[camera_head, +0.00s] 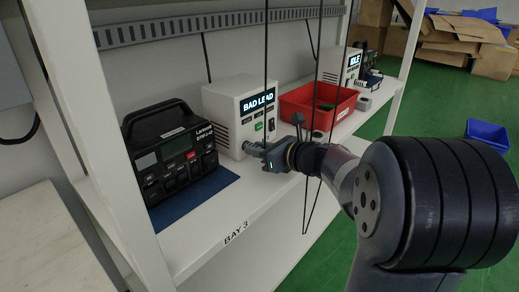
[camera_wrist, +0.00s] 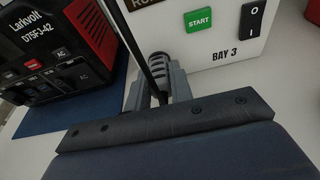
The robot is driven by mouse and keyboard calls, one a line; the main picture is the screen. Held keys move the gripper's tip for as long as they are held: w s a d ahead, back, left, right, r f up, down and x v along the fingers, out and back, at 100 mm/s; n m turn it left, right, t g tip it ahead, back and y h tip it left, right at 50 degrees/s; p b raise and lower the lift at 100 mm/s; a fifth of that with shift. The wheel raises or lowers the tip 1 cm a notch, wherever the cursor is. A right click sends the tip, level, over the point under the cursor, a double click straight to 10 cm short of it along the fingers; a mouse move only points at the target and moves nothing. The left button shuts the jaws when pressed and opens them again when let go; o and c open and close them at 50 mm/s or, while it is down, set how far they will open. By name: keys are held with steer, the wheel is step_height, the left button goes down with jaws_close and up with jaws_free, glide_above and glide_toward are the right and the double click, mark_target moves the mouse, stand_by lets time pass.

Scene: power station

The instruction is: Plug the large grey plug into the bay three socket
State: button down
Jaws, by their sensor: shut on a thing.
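My gripper (camera_head: 268,155) is shut on a grey ribbed plug (camera_head: 252,148) in front of the white box (camera_head: 222,104) reading "BAD LEAD". In the wrist view the plug (camera_wrist: 161,68) sits between the gripper's grey fingers (camera_wrist: 158,90) and points toward the front of the same box (camera_wrist: 233,42), labelled "BAY 3". A green START button (camera_wrist: 198,20) and a black switch (camera_wrist: 252,19) are to the plug's right. No socket shows; the plug's tip and the gripper hide that part. I cannot tell whether the plug touches the box.
A black and red Larkvolt unit (camera_head: 172,150) stands on a blue mat (camera_head: 190,200) left of the box. A red bin (camera_head: 318,104) and another white box reading "IDLE" (camera_head: 349,66) are to the right. Thin black cables (camera_head: 266,70) hang across the shelf front.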

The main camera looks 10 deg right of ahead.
steer(key=c, duration=1.2)
jaws_free()
steer(key=shift+o, duration=0.2)
steer(key=p+v, duration=0.3)
steer(key=v, duration=0.7)
steer(key=shift+r, duration=0.1)
steer(key=shift+s+d, duration=0.15)
steer(key=shift+s, duration=0.2)
steer(key=shift+w, duration=0.15)
steer(key=b+x, duration=0.3)
steer(key=x, duration=0.7)
steer(key=shift+w+a, duration=0.25)
steer(key=shift+s+d, duration=0.2)
